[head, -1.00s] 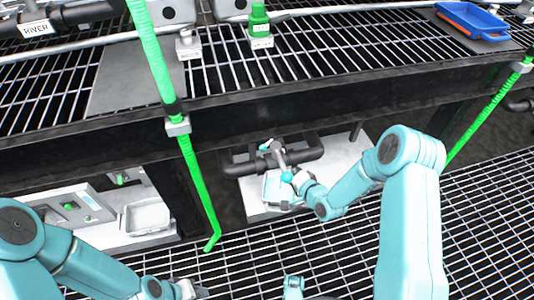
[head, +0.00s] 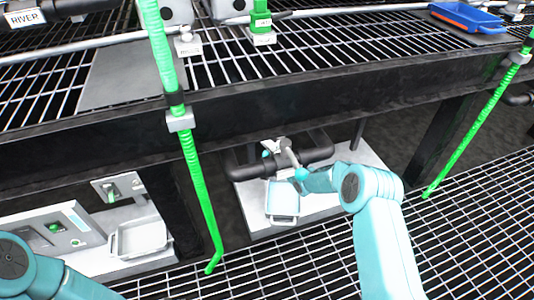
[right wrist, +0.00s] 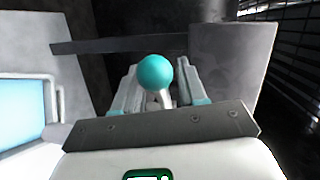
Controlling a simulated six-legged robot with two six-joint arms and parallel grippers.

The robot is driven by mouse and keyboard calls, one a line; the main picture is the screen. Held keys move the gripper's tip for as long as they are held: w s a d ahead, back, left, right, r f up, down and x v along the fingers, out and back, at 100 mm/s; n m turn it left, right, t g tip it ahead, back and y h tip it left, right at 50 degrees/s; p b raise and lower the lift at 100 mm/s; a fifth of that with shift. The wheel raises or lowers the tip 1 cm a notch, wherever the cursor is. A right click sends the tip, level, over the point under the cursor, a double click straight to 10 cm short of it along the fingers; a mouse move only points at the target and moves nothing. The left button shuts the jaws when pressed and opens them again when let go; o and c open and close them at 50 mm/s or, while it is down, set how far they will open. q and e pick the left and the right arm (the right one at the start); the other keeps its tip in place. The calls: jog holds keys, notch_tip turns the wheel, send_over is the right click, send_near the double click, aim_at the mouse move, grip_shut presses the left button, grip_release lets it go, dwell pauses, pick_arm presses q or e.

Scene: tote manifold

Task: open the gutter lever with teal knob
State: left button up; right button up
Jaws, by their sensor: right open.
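The teal ball knob (right wrist: 155,72) on a short grey stem shows in the right wrist view. It stands between the two grey fingers of my right gripper (right wrist: 158,88), which are open and straddle it; whether they touch it I cannot tell. In the head view the knob (head: 301,174) is at the lower end of a grey lever (head: 291,157) on a black pipe under the bench. My right arm reaches it from the right, and its fingers are hard to make out there. My left gripper is out of view; only part of that arm shows at lower left.
A pale tray (head: 283,213) sits below the lever on a white board. Another tray (head: 142,238) stands at left beside a grey panel (head: 50,233). A green hose (head: 197,190) hangs left of the lever. The dark bench edge (head: 350,90) runs above the pipe.

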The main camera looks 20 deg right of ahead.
jog(key=shift+w+a+f, duration=0.1)
jog(key=shift+w+a, duration=0.05)
jog(key=shift+w, duration=0.3)
grip_shut()
jog(key=shift+s+a+y, duration=0.1)
jog(key=shift+a+y, duration=0.05)
jog(key=shift+y, duration=0.15)
